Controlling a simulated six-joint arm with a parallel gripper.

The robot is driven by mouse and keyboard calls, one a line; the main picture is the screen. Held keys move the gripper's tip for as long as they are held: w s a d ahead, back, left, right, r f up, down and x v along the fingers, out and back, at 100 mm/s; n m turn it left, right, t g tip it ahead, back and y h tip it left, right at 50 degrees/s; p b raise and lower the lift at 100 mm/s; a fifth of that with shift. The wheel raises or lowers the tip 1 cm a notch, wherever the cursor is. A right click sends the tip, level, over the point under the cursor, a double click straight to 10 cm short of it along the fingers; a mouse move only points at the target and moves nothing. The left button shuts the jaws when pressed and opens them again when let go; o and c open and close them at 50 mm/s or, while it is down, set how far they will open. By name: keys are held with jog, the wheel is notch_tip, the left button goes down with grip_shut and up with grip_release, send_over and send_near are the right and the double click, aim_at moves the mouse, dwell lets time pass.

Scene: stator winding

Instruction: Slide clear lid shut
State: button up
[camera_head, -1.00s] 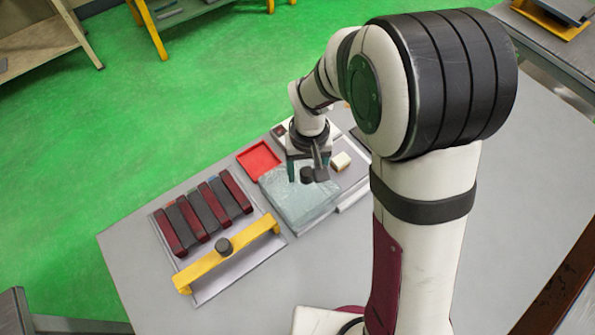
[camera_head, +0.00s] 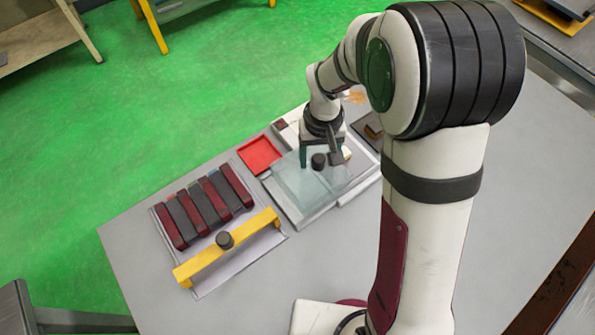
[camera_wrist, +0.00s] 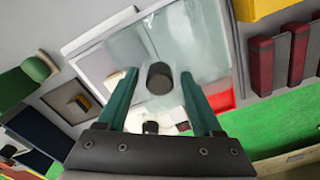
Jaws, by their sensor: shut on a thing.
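The clear lid (camera_head: 292,184) is a pale, see-through sheet with a dark round knob (camera_head: 318,161). The cream block (camera_head: 346,153) is partly hidden behind my gripper.
A red tray (camera_head: 259,154) sits to the left of the fixture. Left of the lid is a rack of maroon and grey bars (camera_head: 204,208) with a yellow bar handle (camera_head: 228,248) in front. The grey table (camera_head: 240,308) is clear at the front.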

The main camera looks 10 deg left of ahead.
jog(key=shift+w+d+f, duration=0.15)
jog(key=shift+w+d, duration=1.45)
jog(key=shift+d, duration=0.05)
jog(key=shift+w+d+f, duration=0.1)
jog(key=shift+w+d, duration=1.45)
jog(key=shift+d, duration=0.05)
jog(key=shift+c, duration=0.2)
jog(key=o, duration=0.5)
jog(key=shift+o, duration=0.2)
notch_tip(320, 180, up, 6)
jog(key=shift+r, duration=0.15)
jog(key=shift+w, duration=0.1)
jog(key=s+r+m+y, duration=0.1)
jog(key=s+r+m, duration=0.2)
jog(key=s, duration=1.1)
jog(key=s+d+r+m, duration=0.1)
jog(key=s+r+m, duration=0.3)
jog(key=s, duration=1)
jog(key=shift+s+d+r+m+y, duration=0.2)
jog(key=shift+m+y, duration=0.2)
jog(key=shift+m, duration=0.4)
